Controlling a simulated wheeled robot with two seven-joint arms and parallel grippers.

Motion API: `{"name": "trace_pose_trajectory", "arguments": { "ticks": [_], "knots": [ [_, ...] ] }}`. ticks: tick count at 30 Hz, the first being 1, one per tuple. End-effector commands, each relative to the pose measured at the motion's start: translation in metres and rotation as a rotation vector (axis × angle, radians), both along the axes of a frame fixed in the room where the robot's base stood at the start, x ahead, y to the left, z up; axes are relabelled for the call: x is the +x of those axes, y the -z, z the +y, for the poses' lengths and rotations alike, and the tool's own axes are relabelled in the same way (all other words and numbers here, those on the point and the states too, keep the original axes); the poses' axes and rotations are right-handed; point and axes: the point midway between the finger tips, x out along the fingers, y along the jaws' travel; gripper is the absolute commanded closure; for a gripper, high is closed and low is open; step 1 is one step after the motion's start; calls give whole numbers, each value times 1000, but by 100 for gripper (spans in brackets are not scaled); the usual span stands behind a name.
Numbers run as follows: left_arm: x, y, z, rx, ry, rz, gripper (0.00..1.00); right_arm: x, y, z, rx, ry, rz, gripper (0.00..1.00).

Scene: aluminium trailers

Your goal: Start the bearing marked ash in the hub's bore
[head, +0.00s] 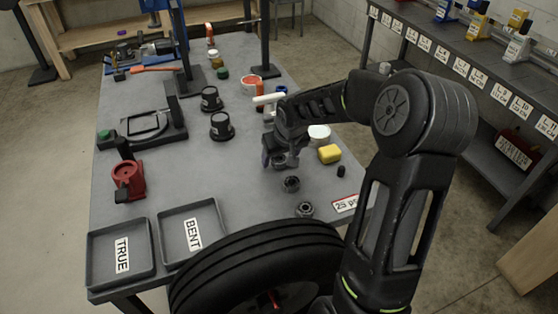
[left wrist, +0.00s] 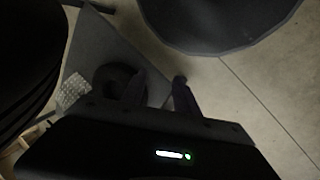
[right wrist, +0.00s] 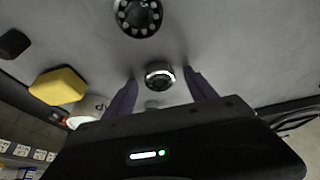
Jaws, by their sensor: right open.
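My right gripper (head: 279,162) is low over the middle right of the grey table. In the right wrist view its two fingers (right wrist: 160,82) are apart, with a small round metal-rimmed part (right wrist: 159,75) between them, not visibly gripped. A bearing with a ring of rollers (right wrist: 138,17) lies nearer me; it shows in the head view (head: 291,183). Another ring-shaped metal part (head: 305,209) lies closer to the tyre. I cannot read an ash mark on any of them, nor identify the hub for certain. My left gripper (left wrist: 160,88) is open and empty in its wrist view, outside the head view.
A yellow block (head: 329,154), a white tin (head: 319,134) and a small black cylinder (head: 340,171) stand right of the gripper. Two black flanged parts (head: 221,127) (head: 210,99) stand left. A big tyre (head: 255,255) and the TRUE (head: 95,262) and BENT (head: 171,217) trays are in front.

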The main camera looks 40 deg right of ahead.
Motion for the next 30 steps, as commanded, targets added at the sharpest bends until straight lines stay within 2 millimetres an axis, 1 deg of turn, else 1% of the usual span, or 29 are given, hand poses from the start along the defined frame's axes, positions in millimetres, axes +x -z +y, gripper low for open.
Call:
{"name": "trace_pose_trajectory", "arguments": {
  "ticks": [14, 30],
  "knots": [
    [0, 0, 0, 0, 0, 0, 64, 0, -1, 0, 0, 1, 0, 35],
    [0, 0, 0, 0, 0, 0, 64, 0, -1, 0, 0, 0, 0, 79]
  ]
}}
